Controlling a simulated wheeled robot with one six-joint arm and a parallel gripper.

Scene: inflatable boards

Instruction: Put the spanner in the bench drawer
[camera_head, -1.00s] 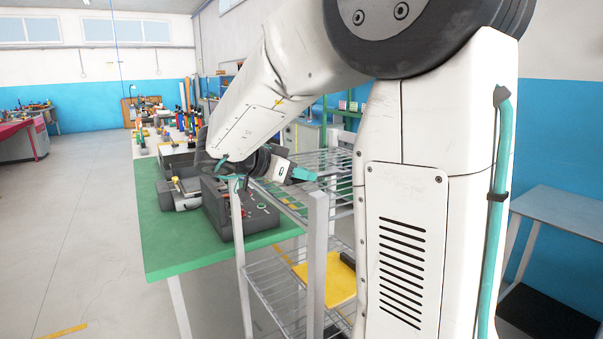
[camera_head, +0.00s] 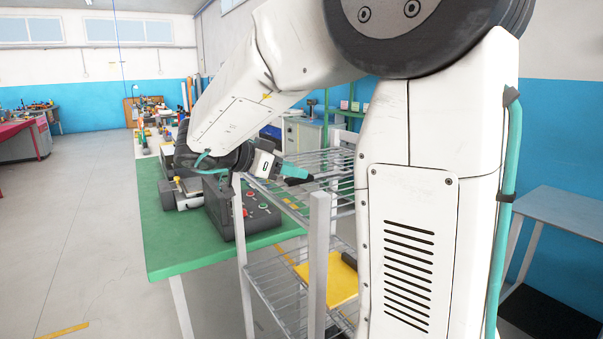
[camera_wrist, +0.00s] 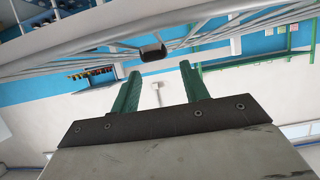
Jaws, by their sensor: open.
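My gripper (camera_head: 297,171) is open and empty, at the upper wire shelf of a metal rack (camera_head: 318,255). Its two green fingers (camera_wrist: 159,72) stand apart in the wrist view, with nothing between them. Beyond the fingertips in the wrist view is a small dark object (camera_wrist: 152,53) at the wire shelf; I cannot tell whether it is the spanner. I cannot make out the spanner or the bench drawer for sure in either view.
A green-topped table (camera_head: 165,248) behind the rack bears a dark control box (camera_head: 262,216) with coloured buttons. A yellow thing (camera_head: 330,281) with a dark object on it lies on the lower shelf. A blue-grey table (camera_head: 565,212) stands at right. The floor at left is clear.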

